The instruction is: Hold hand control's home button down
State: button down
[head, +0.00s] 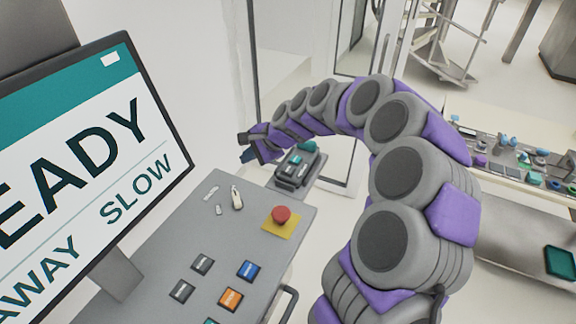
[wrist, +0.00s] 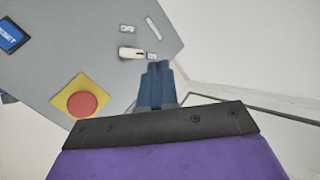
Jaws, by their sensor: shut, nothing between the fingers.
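The hand control (head: 297,168) is a dark grey box with small teal and grey buttons. In the head view it sits on a small shelf at the console's far right edge. I cannot tell which button is home, as the labels are too small. My gripper (head: 247,155) is just left of the hand control in the head view, apart from it in the picture. In the wrist view the blue fingertips (wrist: 159,68) are together and empty, over the console's edge. The hand control does not show in the wrist view.
The grey console (head: 170,240) carries a red stop button (head: 281,215) on a yellow plate, a key switch (head: 237,198) and several coloured buttons. A large screen (head: 90,150) stands at left. A glass door frame is behind. A table of parts (head: 520,165) is at right.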

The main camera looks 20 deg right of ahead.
jog(key=w+d+f+m+t+p, duration=0.1)
jog(key=w+d+f+m, duration=0.1)
jog(key=w+d+m, duration=0.35)
jog(key=m+t+h+p, duration=0.1)
jog(key=m+h, duration=0.2)
send_over(290, 170)
notch_tip(290, 170, down, 4)
jog(key=shift+f, duration=0.15)
notch_tip(290, 170, down, 7)
jog(key=b, duration=0.6)
jog(key=shift+f+b, duration=0.35)
jog(key=shift+f, duration=0.45)
jog(key=shift+s+f, duration=0.1)
dwell(0.6)
jog(key=shift+f+n, duration=0.2)
jog(key=shift+n, duration=0.05)
